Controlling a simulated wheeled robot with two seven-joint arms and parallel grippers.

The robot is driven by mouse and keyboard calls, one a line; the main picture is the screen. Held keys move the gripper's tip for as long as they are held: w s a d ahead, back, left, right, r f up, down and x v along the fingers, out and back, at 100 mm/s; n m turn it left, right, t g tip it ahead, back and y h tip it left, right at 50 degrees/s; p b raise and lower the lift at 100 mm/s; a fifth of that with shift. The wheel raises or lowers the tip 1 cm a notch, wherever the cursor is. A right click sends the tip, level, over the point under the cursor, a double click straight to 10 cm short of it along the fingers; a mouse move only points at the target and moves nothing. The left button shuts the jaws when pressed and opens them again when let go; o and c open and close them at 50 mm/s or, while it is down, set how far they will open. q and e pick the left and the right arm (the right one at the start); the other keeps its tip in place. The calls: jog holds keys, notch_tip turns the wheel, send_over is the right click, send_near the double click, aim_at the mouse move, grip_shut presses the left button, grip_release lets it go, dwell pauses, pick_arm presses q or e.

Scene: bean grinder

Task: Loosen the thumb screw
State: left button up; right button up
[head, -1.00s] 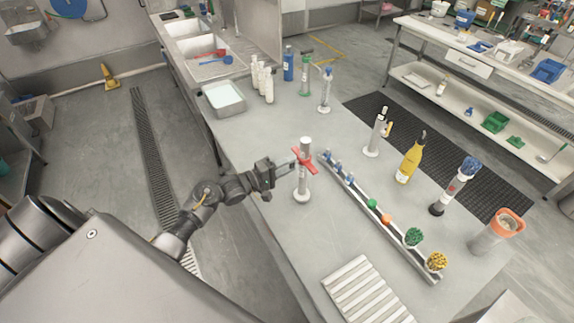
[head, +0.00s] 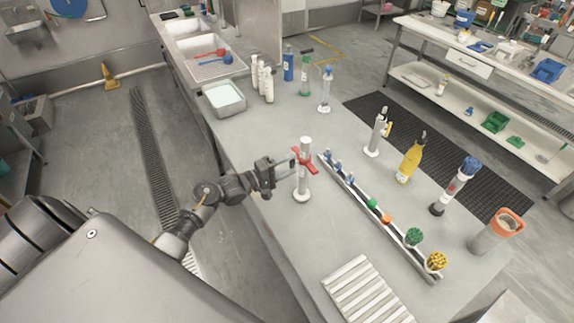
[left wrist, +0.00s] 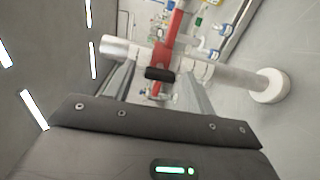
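A white upright cylinder (head: 304,180) on a round white foot stands on the grey table near its left edge. A red cross-shaped clamp (head: 307,162) is on its upper part. In the left wrist view the cylinder (left wrist: 220,78) lies across the picture, with the red clamp (left wrist: 180,32) over it. A short black bar (left wrist: 160,73), apparently the thumb screw, faces my wrist camera. My left gripper (head: 290,163) is at the clamp's left side. In the left wrist view its fingers (left wrist: 157,82) stand apart on either side of the black bar, with visible gaps. My right gripper is not in view.
A long rack (head: 375,215) with blue, green, orange and yellow items lies right of the cylinder. Several bottles, a yellow one (head: 410,163) among them, stand behind it. A ribbed white tray (head: 365,292) is in front. The table's left edge runs beneath my left gripper.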

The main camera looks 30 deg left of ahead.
pick_arm(q)
jog(key=b+v, duration=0.3)
jog(key=v, duration=0.8)
jog(key=shift+w, duration=0.15)
dwell(0.3)
